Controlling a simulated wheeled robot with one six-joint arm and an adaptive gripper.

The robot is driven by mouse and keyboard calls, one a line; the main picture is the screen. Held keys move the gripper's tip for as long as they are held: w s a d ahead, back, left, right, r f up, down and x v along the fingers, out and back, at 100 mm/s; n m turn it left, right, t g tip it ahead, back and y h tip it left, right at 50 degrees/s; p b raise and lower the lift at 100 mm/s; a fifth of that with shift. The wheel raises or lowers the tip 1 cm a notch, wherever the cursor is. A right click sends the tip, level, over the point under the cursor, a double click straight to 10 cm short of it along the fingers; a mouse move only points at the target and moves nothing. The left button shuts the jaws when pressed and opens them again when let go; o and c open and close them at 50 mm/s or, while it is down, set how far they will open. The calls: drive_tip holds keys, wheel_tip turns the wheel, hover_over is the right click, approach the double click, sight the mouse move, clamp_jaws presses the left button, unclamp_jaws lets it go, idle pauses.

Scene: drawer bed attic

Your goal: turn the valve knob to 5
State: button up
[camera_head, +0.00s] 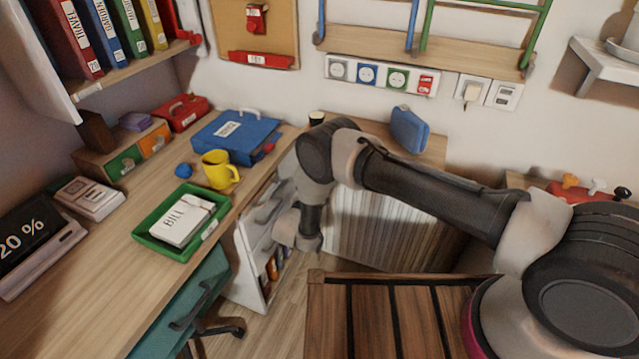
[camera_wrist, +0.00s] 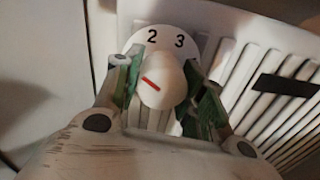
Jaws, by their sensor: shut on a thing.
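The valve knob (camera_wrist: 161,84) is white with a red line mark and shows in the wrist view. The red mark slants from upper left to lower right. Behind the knob is a white dial plate (camera_wrist: 165,37) with the numbers 2 and 3 visible at its top; its other numbers are hidden. My gripper (camera_wrist: 160,92) is shut on the knob, with a green-padded finger on each side. In the head view my arm reaches down beside the desk, and the knob and fingertips are hidden behind it.
A white ribbed radiator (camera_wrist: 275,85) lies behind the knob; it also shows in the head view (camera_head: 385,228). A white shelf unit with books (camera_head: 250,262) stands left of my wrist. The desk (camera_head: 95,240) is at left, and a slatted wooden surface (camera_head: 385,315) is in front.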

drive_tip(key=m, duration=0.4)
drive_tip(key=shift+a+m, duration=0.1)
drive_tip(key=shift+m, duration=0.2)
drive_tip(key=m, duration=0.4)
drive_tip(key=shift+r+m, duration=0.1)
drive_tip(key=shift+m, duration=0.2)
drive_tip(key=m, duration=0.3)
drive_tip(key=shift+y, duration=0.4)
drive_tip(key=m, duration=0.4)
drive_tip(key=shift+m, duration=0.4)
drive_tip(key=m, duration=0.4)
drive_tip(key=shift+r, duration=0.1)
drive_tip(key=m, duration=0.8)
drive_tip(key=shift+s, duration=0.1)
drive_tip(key=shift+m+t, duration=0.3)
drive_tip(key=shift+m, duration=1.7)
